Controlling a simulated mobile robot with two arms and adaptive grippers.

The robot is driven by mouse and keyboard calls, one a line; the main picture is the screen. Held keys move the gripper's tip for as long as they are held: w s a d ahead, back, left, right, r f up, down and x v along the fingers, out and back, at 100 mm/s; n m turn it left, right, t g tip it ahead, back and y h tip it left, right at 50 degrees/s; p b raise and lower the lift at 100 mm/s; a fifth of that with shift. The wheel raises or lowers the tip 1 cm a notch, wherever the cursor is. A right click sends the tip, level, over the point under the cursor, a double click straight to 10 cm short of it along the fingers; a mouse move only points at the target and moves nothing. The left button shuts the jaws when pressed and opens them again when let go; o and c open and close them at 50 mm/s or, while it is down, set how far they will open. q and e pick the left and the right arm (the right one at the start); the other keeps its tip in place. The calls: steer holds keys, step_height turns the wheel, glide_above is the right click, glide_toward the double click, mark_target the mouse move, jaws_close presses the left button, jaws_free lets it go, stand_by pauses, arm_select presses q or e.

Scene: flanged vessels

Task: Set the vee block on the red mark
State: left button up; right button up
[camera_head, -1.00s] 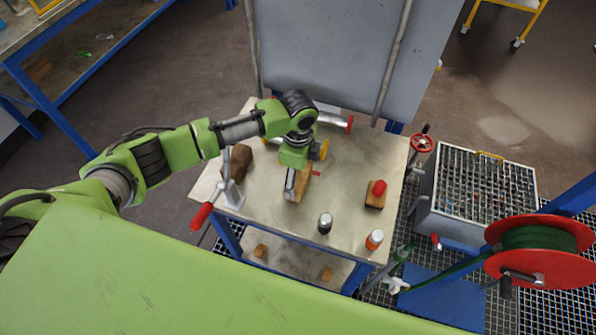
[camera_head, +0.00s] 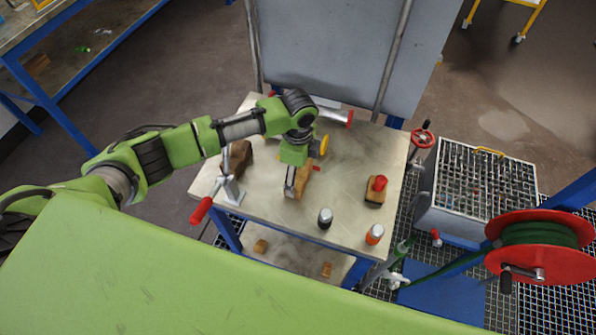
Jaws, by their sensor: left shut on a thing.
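My left gripper (camera_head: 291,183) reaches in from the left and points down over the middle of the worktable (camera_head: 340,215). It is shut on a tan-brown block, which I take to be the vee block (camera_head: 303,181). The gripper covers part of the block, so its groove does not show. I cannot tell whether the block touches the tabletop. A small red patch (camera_head: 316,168), perhaps the red mark, shows just right of the block and is mostly hidden. My right gripper is not in view.
A brown block with a red top (camera_head: 377,188), a dark cylinder with a light top (camera_head: 325,218) and an orange-white one (camera_head: 375,234) stand on the table's right half. A red-handled clamp (camera_head: 228,190) and a dark brown block (camera_head: 238,157) are at left. A grey panel rises behind.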

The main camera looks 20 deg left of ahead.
mark_target(298, 177)
arm_select(q)
steer(key=o, duration=1)
steer(key=shift+o, duration=1.2)
steer(key=shift+r, duration=0.1)
step_height(298, 177, up, 12)
